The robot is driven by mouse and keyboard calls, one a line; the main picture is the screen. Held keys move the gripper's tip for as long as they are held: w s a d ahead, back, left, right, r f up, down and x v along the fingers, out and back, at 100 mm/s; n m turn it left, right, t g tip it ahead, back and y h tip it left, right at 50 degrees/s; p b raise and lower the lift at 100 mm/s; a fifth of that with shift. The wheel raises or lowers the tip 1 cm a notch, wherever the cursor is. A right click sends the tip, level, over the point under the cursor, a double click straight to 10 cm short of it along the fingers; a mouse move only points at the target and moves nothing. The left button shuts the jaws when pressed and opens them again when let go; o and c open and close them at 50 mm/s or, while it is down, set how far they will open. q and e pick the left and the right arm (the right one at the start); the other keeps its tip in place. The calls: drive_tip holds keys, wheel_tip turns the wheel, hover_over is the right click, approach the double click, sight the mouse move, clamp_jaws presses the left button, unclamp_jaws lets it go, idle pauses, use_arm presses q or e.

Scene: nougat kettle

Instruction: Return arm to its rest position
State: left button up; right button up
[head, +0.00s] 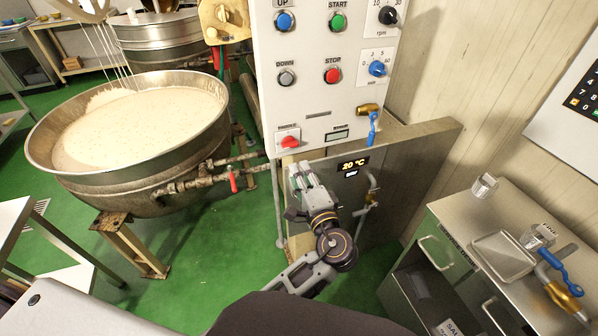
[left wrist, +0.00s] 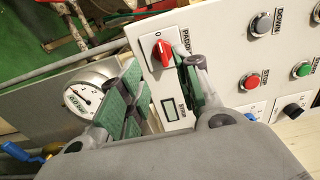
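My left arm comes up from the bottom middle of the head view. Its gripper (head: 303,178) is in front of the lower left of the white control panel (head: 318,75), just below the red paddle knob (head: 289,141). In the left wrist view, the two green-padded fingers of my left gripper (left wrist: 157,72) stand apart with nothing between them. The red knob also shows there (left wrist: 162,50), beyond the fingertips. I cannot tell the exact gap between fingers and panel. My right gripper is in neither view.
A large kettle (head: 150,180) of pale mass stands at left. A pressure gauge (left wrist: 88,96) is beside the left finger.

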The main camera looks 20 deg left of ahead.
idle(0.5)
use_arm(q)
drive_tip(key=s+a+f+n+g+h, duration=0.2)
drive_tip(key=s+a+f+g, duration=0.15)
drive_tip(key=f, duration=0.35)
drive_tip(key=s+a+f+n+g+h, duration=0.2)
drive_tip(key=a+f+g, duration=0.1)
drive_tip(key=a+f, duration=0.25)
drive_tip(key=s+a+f+n+g+h, duration=0.1)
drive_tip(key=s+f+n+g+h, duration=0.15)
drive_tip(key=s, duration=0.45)
drive_tip(key=s+f+n+g+h, duration=0.2)
drive_tip(key=s+f+n+h, duration=0.15)
drive_tip(key=s, duration=0.35)
wheel_tip(320, 180, down, 34)
drive_tip(key=s+a+m+g, duration=0.1)
drive_tip(key=s+a+g, duration=0.1)
drive_tip(key=s+a+f, duration=0.3)
drive_tip(key=s+f, duration=0.6)
drive_tip(key=s, duration=0.1)
drive_tip(key=s+a+f, duration=0.3)
drive_tip(key=s+f, duration=0.7)
drive_tip(key=s, duration=0.1)
drive_tip(key=shift+a+f+m+g+y, duration=0.25)
drive_tip(key=shift+a+m+g+y, duration=0.05)
drive_tip(key=shift+a, duration=0.1)
